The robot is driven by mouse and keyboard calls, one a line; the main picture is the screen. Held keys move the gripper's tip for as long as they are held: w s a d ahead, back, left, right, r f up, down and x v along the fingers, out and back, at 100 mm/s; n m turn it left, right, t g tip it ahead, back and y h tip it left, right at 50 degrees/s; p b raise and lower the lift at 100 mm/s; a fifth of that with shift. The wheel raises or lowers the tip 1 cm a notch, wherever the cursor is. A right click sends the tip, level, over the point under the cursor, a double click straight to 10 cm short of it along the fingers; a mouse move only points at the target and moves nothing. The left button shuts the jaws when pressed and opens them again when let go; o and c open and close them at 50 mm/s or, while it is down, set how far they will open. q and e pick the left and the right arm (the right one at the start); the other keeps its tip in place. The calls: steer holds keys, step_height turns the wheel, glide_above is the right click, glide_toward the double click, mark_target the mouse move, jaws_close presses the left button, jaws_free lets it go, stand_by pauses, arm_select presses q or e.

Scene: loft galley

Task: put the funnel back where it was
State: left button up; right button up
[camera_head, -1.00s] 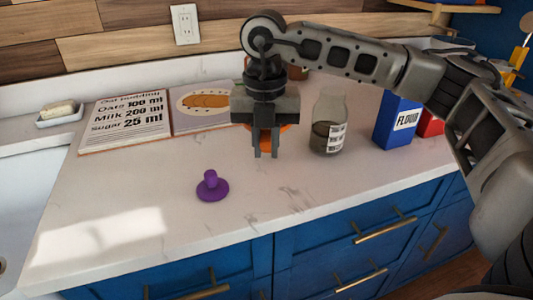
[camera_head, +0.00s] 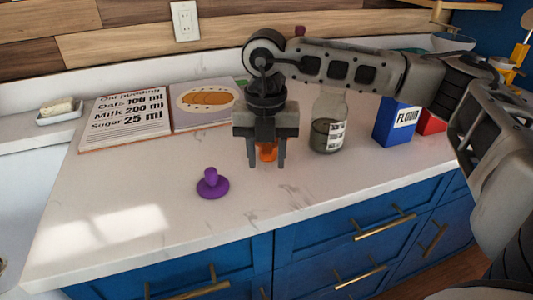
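An orange object (camera_head: 267,152), which looks like the funnel, shows between the fingers of my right gripper (camera_head: 267,163). The gripper hides most of it, so its full shape and what it rests on cannot be made out. My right gripper points down over the counter with its two fingers spread apart, one on each side of the orange object in the picture. I cannot tell whether they touch it. A glass jar (camera_head: 327,136) with dark contents and a label stands just right of the gripper. My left gripper is out of view.
A purple knobbed disc (camera_head: 212,184) lies left of the gripper. A recipe board (camera_head: 125,118) lies at the back left, near a small dish (camera_head: 60,116). A blue flour box (camera_head: 397,122) and a red item (camera_head: 431,124) stand right. The front counter is clear.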

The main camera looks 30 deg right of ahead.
step_height(320, 180, up, 11)
steer(key=shift+a+r, duration=0.1)
steer(key=shift+r, duration=0.55)
